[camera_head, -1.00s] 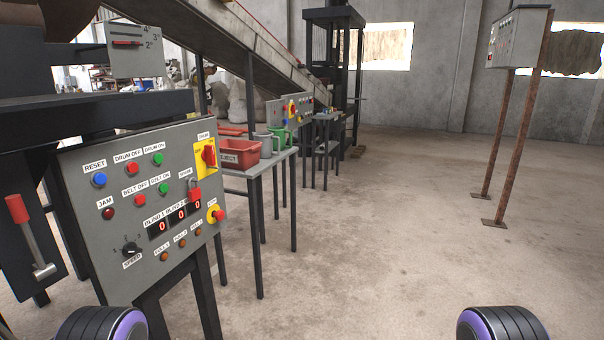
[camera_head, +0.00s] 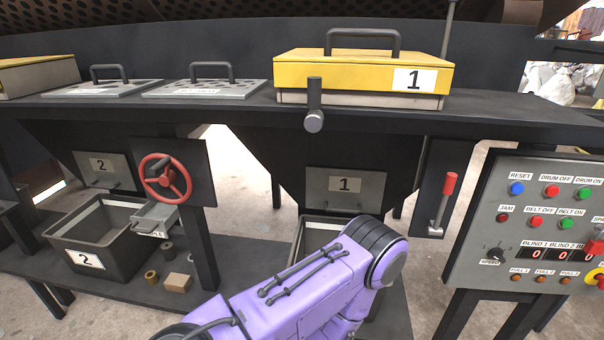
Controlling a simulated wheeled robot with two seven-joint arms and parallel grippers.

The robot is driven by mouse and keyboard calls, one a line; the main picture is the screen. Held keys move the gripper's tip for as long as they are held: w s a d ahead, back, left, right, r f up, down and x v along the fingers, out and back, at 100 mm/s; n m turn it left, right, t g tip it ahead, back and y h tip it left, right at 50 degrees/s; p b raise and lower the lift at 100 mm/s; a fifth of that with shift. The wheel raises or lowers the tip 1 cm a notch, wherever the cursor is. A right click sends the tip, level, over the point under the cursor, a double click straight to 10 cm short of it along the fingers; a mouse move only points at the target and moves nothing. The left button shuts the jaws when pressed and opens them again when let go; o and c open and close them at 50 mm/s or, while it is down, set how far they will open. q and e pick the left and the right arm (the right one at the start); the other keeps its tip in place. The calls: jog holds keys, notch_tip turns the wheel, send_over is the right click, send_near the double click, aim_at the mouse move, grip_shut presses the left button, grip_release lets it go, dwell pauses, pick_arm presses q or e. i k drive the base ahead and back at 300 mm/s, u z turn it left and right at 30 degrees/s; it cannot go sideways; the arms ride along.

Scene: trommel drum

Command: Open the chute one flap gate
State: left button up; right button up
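The chute one flap gate (camera_head: 345,190) is a grey plate marked 1 on the lower front of the dark middle hopper. It looks shut, lying flat across the chute front. A lever with a red grip (camera_head: 449,184) stands upright on a dark slotted plate just right of the hopper. A dark handle with a round knob (camera_head: 314,110) sticks out at the table edge above the chute. A bin (camera_head: 312,232) stands under the gate, mostly hidden by my purple arm link. Neither of my grippers shows.
A yellow lid marked 1 (camera_head: 362,72) sits above the hopper. The control panel (camera_head: 540,230) stands at right. At left are chute plate 2 (camera_head: 104,170), a red handwheel (camera_head: 165,179), bin 2 (camera_head: 62,233) and a small wooden block (camera_head: 177,282) on the lower shelf.

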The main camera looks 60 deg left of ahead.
aim_at(333, 190)
jog(key=z, duration=1.2)
jog(key=k, duration=1.1)
jog(key=u, duration=1.75)
jog(key=i, duration=0.35)
jog(key=z, duration=0.15)
